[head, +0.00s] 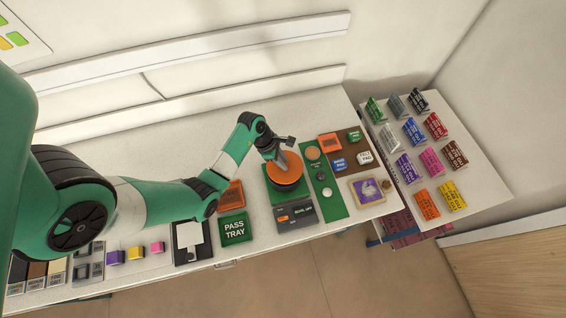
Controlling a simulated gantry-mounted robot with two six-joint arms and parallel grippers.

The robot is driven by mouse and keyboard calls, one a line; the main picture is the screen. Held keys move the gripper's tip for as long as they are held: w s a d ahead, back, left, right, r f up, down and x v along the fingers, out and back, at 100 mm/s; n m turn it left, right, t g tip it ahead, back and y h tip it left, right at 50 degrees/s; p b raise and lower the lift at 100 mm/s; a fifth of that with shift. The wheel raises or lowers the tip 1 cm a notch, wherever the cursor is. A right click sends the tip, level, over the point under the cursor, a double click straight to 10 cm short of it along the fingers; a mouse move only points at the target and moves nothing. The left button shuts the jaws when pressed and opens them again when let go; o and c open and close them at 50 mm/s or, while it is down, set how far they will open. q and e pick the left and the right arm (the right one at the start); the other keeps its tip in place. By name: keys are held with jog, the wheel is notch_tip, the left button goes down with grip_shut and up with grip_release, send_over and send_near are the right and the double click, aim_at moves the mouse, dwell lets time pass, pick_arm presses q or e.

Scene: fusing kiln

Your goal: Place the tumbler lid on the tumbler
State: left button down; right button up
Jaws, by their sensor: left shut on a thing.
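My left gripper (282,163) reaches in from the left and points down, shut on the round orange tumbler lid (286,178). The gripper hides part of the lid's far side. The dark round tumbler (290,188) shows just below the lid and stands on a green mat (299,198). The lid is over the tumbler in this view. I cannot tell whether it rests on the rim or is slightly above it. My right gripper is not in view.
A grey control box (297,214) stands in front of the tumbler. To its left are a green pass tray (235,228) and an orange tray (231,195). To the right is a green strip (333,205) with small round pieces. A side table (477,187) holds several colored signs.

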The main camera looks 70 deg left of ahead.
pick_arm(q)
jog(key=shift+f, duration=1.45)
jog(key=shift+f, duration=0.3)
jog(key=c, duration=0.7)
grip_release()
jog(key=shift+c, duration=0.2)
jog(key=shift+r, duration=0.2)
jog(key=p+v, duration=0.2)
jog(key=v, duration=1)
